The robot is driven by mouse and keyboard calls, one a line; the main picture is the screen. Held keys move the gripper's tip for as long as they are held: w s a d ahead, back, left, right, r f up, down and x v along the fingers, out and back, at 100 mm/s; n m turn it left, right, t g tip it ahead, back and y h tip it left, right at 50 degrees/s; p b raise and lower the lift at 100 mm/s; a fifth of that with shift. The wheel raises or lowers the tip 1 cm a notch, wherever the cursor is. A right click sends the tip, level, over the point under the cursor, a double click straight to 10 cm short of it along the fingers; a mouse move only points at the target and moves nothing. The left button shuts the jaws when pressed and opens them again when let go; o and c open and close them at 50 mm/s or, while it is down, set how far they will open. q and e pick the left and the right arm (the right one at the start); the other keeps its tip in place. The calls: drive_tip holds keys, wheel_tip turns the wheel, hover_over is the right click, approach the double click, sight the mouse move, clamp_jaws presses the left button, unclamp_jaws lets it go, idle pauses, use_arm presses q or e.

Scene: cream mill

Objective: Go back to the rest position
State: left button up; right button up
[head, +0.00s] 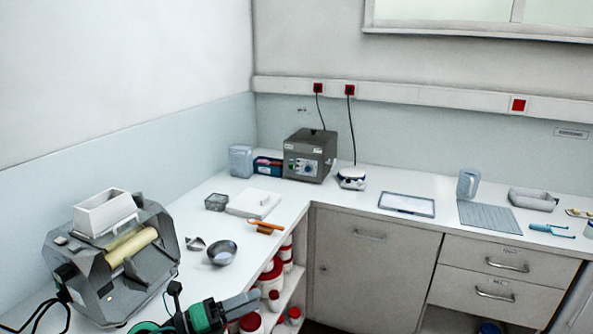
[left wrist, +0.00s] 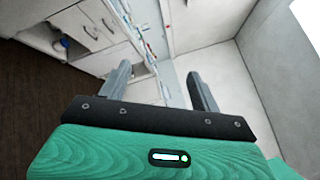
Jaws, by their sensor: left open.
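My left gripper (head: 245,303) shows at the bottom of the head view, its green and black wrist coming in low by the counter's front edge. It is in front of the open shelf with red-lidded jars. In the left wrist view the two grey fingers (left wrist: 158,72) stand well apart with nothing between them. The counter and cabinet fronts lie beyond the fingers there. My right gripper is not in view.
A grey mill with a pale roller (head: 132,246) stands on the left counter. Near the gripper are a metal bowl (head: 222,252), an orange-handled tool (head: 266,226) and red-lidded jars (head: 270,275). A grey box device (head: 310,156) stands in the corner. The floor before the cabinets looks clear.

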use_arm(q)
drive_tip(key=a+r+n+t+y, duration=0.1)
drive_tip(key=a+n+t+y, duration=0.95)
drive_tip(key=n, duration=0.95)
drive_tip(key=s+a+f+n+g+y, duration=0.45)
drive_tip(key=s+f+n+y, duration=0.25)
drive_tip(key=f+n+y, duration=0.35)
drive_tip(key=s+d+f+n+g+h, duration=0.1)
drive_tip(key=s+f+n+g+h, duration=0.1)
drive_tip(key=s+f+g, duration=0.65)
drive_tip(key=s+d+f+n+g+h, duration=0.1)
drive_tip(key=s+f+n+g+h, duration=0.3)
drive_tip(key=s, duration=0.8)
wheel_tip(320, 180, down, 30)
drive_tip(key=m+y, duration=0.2)
drive_tip(key=m, duration=0.1)
drive_tip(key=s+a+f+g, duration=0.1)
drive_tip(key=s+a+f, duration=0.2)
drive_tip(key=s+f, duration=1.6)
wheel_tip(320, 180, down, 2)
drive_tip(key=shift+s+a, duration=0.15)
drive_tip(key=shift+s, duration=0.15)
